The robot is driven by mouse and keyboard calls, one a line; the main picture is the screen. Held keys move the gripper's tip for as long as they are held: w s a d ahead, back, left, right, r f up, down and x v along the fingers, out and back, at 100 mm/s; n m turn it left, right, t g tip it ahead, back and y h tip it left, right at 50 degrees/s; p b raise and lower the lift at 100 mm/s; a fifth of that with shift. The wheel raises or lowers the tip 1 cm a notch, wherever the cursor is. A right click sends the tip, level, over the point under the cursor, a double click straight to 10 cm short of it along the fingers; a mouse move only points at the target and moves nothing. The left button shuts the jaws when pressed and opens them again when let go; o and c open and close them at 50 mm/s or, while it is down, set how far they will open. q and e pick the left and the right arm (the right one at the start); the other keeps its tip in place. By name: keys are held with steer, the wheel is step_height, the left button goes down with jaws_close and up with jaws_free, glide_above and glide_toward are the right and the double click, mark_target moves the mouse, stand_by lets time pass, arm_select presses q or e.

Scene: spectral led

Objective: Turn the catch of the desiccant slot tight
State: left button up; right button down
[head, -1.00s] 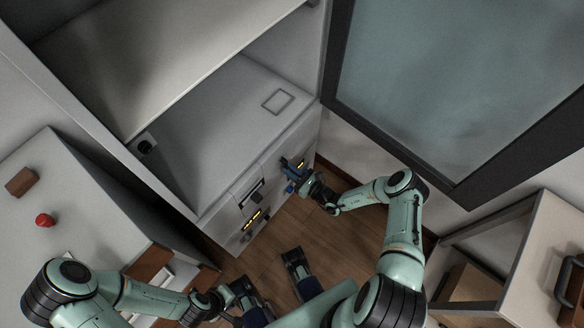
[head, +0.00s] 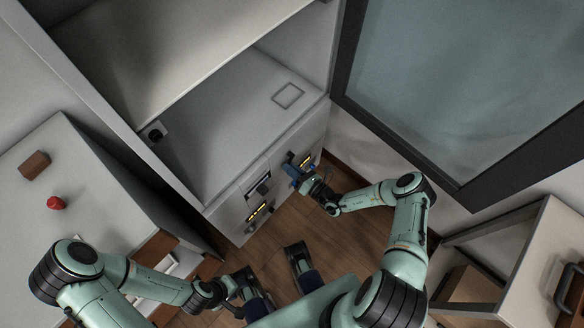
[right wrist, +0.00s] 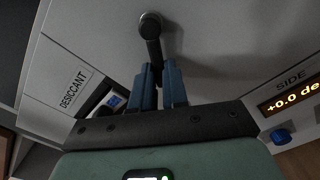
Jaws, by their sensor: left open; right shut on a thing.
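The catch of the desiccant slot is a dark, rounded lever (right wrist: 151,30) on the pale cabinet front in the right wrist view. The DESICCANT label (right wrist: 74,88) is to its left. My right gripper (right wrist: 158,80) is shut on the lever's lower end with its blue fingers. In the head view the right gripper (head: 298,174) is at the right part of the cabinet front, hiding the catch. My left gripper (head: 240,290) is open, low in the head view and away from the cabinet front.
A lit yellow SIDE display (right wrist: 293,102) and a blue knob (right wrist: 282,136) are right of the catch. Another lit display (head: 258,213) is further left. A side table holds a red knob-like object (head: 56,203) and a brown block (head: 35,165). A glass door (head: 450,80) stands open.

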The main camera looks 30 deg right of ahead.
steer(key=shift+s, duration=0.1)
stand_by(0.3)
steer(key=c, duration=1.1)
jaws_free()
steer(key=shift+c, duration=0.2)
steer(key=p+v, duration=0.1)
steer(key=v, duration=1.2)
steer(key=shift+s, duration=0.2)
